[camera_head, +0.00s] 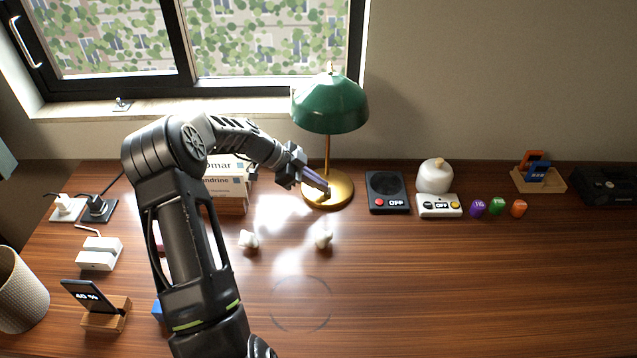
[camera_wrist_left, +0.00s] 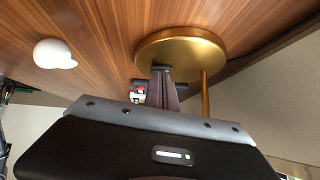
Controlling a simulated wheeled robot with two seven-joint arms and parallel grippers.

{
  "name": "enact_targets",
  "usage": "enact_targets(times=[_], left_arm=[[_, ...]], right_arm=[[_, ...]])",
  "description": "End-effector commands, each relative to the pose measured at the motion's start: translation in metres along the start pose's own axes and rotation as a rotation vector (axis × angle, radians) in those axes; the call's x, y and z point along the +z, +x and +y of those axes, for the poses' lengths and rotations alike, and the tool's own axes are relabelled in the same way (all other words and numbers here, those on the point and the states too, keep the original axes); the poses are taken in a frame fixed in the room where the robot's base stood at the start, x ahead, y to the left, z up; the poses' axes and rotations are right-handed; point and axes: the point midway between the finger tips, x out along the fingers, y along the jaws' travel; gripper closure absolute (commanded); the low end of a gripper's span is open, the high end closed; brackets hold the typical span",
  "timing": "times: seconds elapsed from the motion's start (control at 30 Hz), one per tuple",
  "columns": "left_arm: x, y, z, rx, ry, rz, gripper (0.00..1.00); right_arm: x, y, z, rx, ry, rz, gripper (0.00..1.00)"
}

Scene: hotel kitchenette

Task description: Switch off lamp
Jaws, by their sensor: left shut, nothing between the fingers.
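A lamp with a green dome shade (camera_head: 329,103) and a round brass base (camera_head: 340,190) stands at the back middle of the desk, below the right part of the window. My left gripper (camera_head: 326,190) is shut and empty, with its fingertips over the brass base, in front of the lamp's stem. In the left wrist view the shut fingers (camera_wrist_left: 162,72) reach to the brass base (camera_wrist_left: 196,46), beside the brass stem (camera_wrist_left: 205,95). I cannot tell whether the fingertips touch the base. A switch is not clearly visible. My right gripper is not in view.
Stacked books (camera_head: 226,190) lie left of the lamp, partly behind my arm. Two small white objects (camera_head: 248,239) (camera_head: 323,237) lie in front. A black box marked OFF (camera_head: 386,188) and a white OFF box (camera_head: 439,206) stand right. The front right desk is clear.

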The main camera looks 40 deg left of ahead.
Motion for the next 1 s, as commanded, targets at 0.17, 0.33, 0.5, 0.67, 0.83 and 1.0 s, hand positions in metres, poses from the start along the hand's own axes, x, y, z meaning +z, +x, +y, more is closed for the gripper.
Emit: enact_targets(times=[0.17, 0.33, 0.5, 0.67, 0.83, 1.0], left_arm=[[-0.001, -0.001, 0.0, 0.0, 0.0, 0.0, 1.0], [-0.01, -0.01, -0.003, -0.002, 0.003, -0.001, 1.0], [-0.03, -0.03, -0.006, -0.003, 0.003, -0.001, 1.0], [-0.05, -0.05, -0.01, -0.002, 0.002, -0.001, 1.0], [-0.066, -0.065, -0.012, -0.001, 0.001, -0.001, 1.0], [-0.07, -0.07, -0.012, 0.001, 0.0, 0.0, 1.0]], right_arm=[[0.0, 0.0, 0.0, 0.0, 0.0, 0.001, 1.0], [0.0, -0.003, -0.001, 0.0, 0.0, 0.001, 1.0], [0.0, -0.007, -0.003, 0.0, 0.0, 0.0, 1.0], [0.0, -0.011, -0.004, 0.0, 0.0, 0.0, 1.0], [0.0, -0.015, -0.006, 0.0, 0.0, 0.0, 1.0], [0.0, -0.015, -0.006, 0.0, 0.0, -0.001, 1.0]])
